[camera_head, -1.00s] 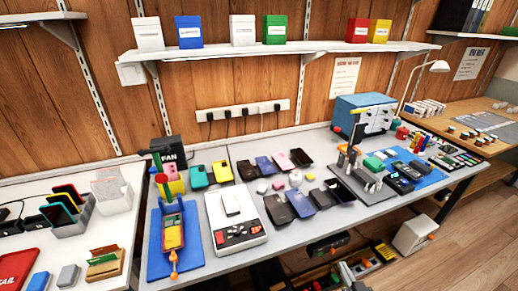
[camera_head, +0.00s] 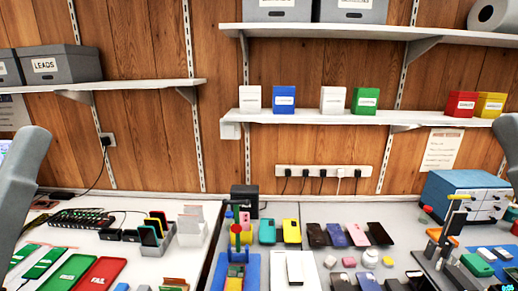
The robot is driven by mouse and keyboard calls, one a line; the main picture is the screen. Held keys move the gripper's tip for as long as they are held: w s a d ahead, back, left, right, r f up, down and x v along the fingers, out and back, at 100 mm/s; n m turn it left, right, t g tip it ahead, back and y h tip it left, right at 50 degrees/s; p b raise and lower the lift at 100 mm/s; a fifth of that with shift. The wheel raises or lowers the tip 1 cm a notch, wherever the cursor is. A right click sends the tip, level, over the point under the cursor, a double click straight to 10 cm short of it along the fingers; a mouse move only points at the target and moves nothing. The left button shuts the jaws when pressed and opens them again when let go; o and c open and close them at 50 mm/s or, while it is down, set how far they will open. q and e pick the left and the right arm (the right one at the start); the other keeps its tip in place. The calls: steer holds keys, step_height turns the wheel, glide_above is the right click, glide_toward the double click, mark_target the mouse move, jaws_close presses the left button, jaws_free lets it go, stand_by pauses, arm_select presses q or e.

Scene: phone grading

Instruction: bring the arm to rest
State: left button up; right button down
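Parts of my two arms show as grey links at the left and right edges of the head view. Neither gripper is in the picture, so I cannot see what their fingers do. A red tray (camera_head: 99,273) marked FAIL lies on the white table at the left, beside green trays (camera_head: 43,262).
A blue drawer cabinet (camera_head: 463,198) stands at the bench's right. A grey rack (camera_head: 158,236) holds phones upright on the left table. A shelf (camera_head: 330,118) above carries several small coloured boxes. A power strip (camera_head: 323,171) with plugs is on the wall. The bench's front is out of view.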

step_height(320, 180, up, 37)
steer(key=p, duration=3.8)
steer(key=shift+g, duration=0.3)
steer(key=shift+w, duration=0.1)
